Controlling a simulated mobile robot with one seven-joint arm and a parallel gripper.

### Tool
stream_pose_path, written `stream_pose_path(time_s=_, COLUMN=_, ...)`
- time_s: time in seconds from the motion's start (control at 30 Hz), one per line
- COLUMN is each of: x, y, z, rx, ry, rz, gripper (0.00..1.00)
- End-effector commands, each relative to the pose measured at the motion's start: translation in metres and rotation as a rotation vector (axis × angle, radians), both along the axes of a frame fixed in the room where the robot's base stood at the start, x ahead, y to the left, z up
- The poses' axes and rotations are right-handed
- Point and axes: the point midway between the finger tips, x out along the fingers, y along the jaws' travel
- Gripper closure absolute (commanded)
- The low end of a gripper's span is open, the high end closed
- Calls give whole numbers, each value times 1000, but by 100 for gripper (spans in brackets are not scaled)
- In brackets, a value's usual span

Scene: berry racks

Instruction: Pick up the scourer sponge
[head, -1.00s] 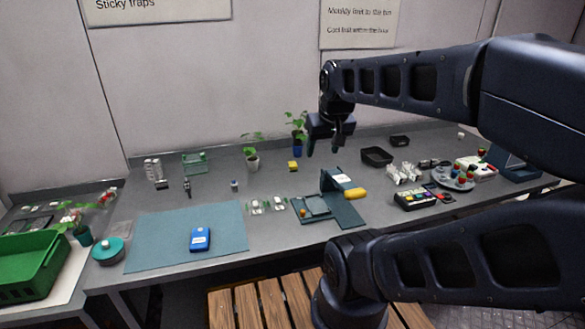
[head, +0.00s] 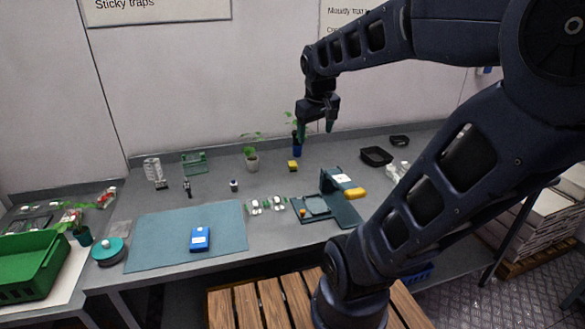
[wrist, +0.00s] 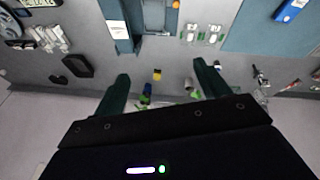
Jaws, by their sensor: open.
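The scourer sponge (head: 293,166) looks like a small yellow block with a dark side, lying on the grey bench toward the back. In the wrist view it (wrist: 157,76) shows between my two finger tips, farther off on the bench. My gripper (head: 315,133) is open and empty, pointing down above the back of the bench. It is above and a little right of the sponge in the head view. My green fingers also show in the wrist view (wrist: 160,74), apart from the sponge.
A white potted seedling (head: 251,160) stands left of the sponge. A blue potted plant (head: 297,149) stands behind it, partly hidden by my gripper. A dark green hinged stand (head: 340,205) and yellow object (head: 355,192) are in front right. A black tray (head: 376,156) lies right.

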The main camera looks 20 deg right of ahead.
Motion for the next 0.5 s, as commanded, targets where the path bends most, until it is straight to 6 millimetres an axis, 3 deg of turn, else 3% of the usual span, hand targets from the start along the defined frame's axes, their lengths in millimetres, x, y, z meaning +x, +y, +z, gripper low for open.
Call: stream_pose_path(time_s=0.5, x=128, y=-4, z=-16, rx=-192, ry=179, rz=330, gripper=25)
